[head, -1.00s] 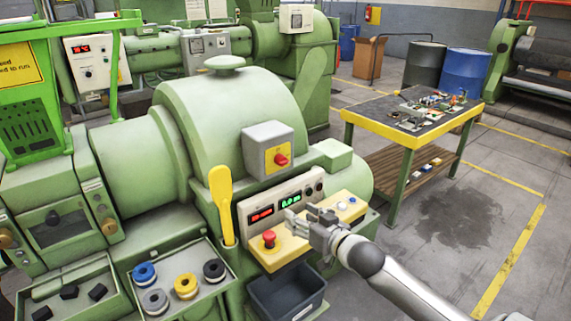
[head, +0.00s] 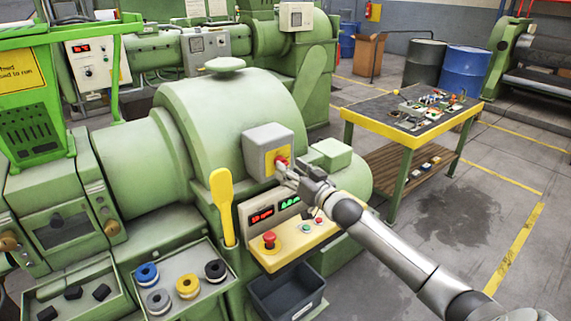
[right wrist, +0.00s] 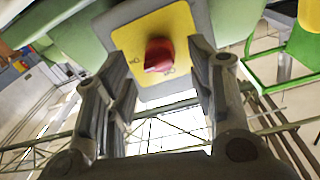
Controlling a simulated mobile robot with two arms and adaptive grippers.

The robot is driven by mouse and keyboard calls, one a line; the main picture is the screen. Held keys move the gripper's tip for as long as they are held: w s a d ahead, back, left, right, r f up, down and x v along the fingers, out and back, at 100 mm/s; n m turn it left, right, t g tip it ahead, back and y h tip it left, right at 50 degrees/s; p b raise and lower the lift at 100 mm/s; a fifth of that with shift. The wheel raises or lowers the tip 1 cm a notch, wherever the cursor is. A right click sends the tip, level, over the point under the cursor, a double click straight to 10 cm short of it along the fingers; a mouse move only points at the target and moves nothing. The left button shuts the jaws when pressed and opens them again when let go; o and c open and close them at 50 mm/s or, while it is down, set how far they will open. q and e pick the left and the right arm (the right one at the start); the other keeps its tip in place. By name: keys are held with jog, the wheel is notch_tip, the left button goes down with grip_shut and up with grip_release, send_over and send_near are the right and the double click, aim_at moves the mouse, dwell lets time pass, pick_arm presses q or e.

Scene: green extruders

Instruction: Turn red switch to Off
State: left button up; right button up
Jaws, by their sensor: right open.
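The red switch (head: 282,161) sits on a yellow plate on the front of a grey box (head: 266,139) mounted on the green machine. It also shows in the right wrist view as a red knob (right wrist: 159,55) on the yellow plate (right wrist: 150,38). My right gripper (head: 291,171) is at the switch in the head view, partly covering it. In the right wrist view my right gripper (right wrist: 160,75) is open, with one finger on each side of the knob. I cannot tell whether a finger touches it. My left gripper is not in view.
Below is a panel with red and green displays (head: 272,209), and a yellow console with a red mushroom button (head: 269,240). A yellow lever (head: 222,202) stands left of it.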

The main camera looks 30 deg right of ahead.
jog(key=shift+w, duration=1.55)
jog(key=c, duration=1)
jog(key=shift+c, duration=0.2)
